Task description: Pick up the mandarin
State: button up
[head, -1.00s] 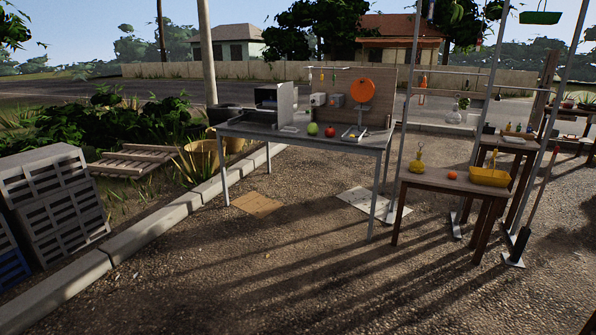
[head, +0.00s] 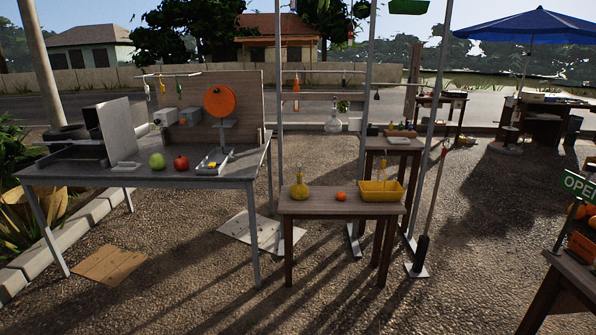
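A small orange mandarin (head: 341,196) sits on top of a low wooden table (head: 318,208) near the middle of the head view. It lies between a yellow bottle (head: 299,187) on its left and a yellow basket (head: 381,190) on its right, apart from both. My gripper does not show in the head view, so its state is hidden.
A larger metal table (head: 130,176) at the left holds a green fruit (head: 157,161), a red fruit (head: 181,162) and a scale. Metal poles stand behind the wooden table. A broom (head: 423,240) stands at its right. Gravel ground in front is open. Another table (head: 578,280) is at lower right.

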aim_at(341, 196)
jog(key=i+z, duration=0.15)
jog(key=i, duration=1.7)
jog(key=i+j+u, duration=0.1)
jog(key=i+u, duration=0.15)
jog(key=i, duration=0.7)
jog(key=i+l+u, duration=0.25)
jog(key=i, duration=0.7)
jog(key=i+j, duration=0.1)
jog(key=i, duration=0.25)
jog(key=i+j+z, duration=0.1)
jog(key=i, duration=0.3)
